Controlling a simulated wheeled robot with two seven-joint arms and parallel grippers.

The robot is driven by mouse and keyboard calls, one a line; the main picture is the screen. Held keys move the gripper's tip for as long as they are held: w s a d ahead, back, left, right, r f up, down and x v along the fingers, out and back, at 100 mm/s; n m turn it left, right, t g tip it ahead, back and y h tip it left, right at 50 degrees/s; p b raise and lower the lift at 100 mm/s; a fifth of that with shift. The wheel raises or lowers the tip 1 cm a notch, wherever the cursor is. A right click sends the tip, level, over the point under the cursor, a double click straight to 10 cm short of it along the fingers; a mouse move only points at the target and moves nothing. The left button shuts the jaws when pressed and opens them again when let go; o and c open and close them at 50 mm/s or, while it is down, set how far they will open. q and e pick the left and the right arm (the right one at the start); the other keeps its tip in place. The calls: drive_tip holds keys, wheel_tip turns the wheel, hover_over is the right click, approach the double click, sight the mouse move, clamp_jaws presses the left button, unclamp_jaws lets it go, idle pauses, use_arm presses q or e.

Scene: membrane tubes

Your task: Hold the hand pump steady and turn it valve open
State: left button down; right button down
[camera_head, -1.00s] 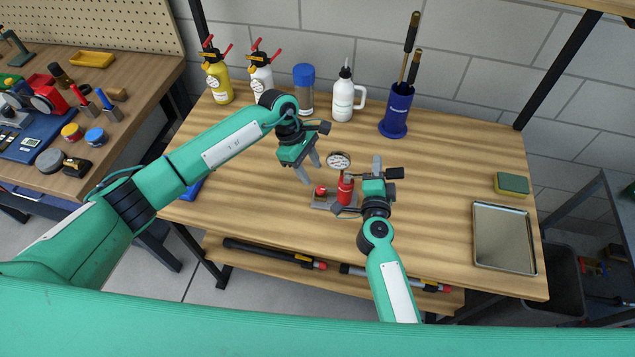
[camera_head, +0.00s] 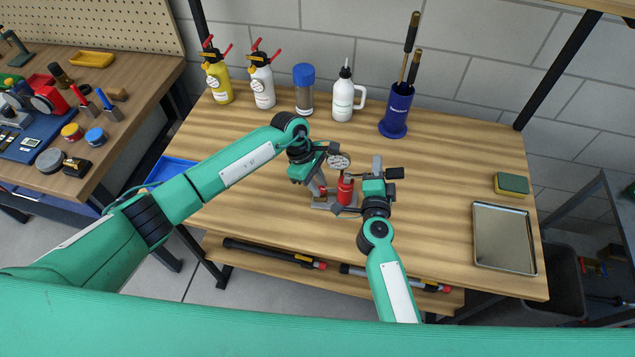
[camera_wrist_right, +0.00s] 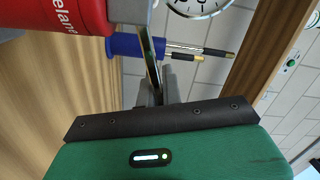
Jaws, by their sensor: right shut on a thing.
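The hand pump stands upright on the tabletop, with a red body (camera_head: 345,191), a round white gauge (camera_head: 339,161) and a grey base (camera_head: 320,205). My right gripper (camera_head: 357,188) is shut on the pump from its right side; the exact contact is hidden. The right wrist view shows the red body (camera_wrist_right: 62,15) and part of the gauge (camera_wrist_right: 198,5) close up. My left gripper (camera_head: 320,188) points down at the left part of the base, at the small red valve knob, which its fingers largely cover. Whether its fingers touch the knob or are closed cannot be made out.
Along the back stand a yellow bottle (camera_head: 217,80), a white sprayer (camera_head: 262,85), a blue-capped jar (camera_head: 304,92), a white jug (camera_head: 343,100) and a blue holder (camera_head: 396,112). A metal tray (camera_head: 503,238) and sponge (camera_head: 511,185) lie right. The table between is clear.

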use_arm(q)
drive_tip(key=shift+n+t, duration=0.3)
drive_tip(key=shift+n, duration=0.4)
drive_tip(key=c, duration=1.2)
unclamp_jaws()
drive_tip(key=v, duration=1.2)
drive_tip(key=shift+a, duration=0.25)
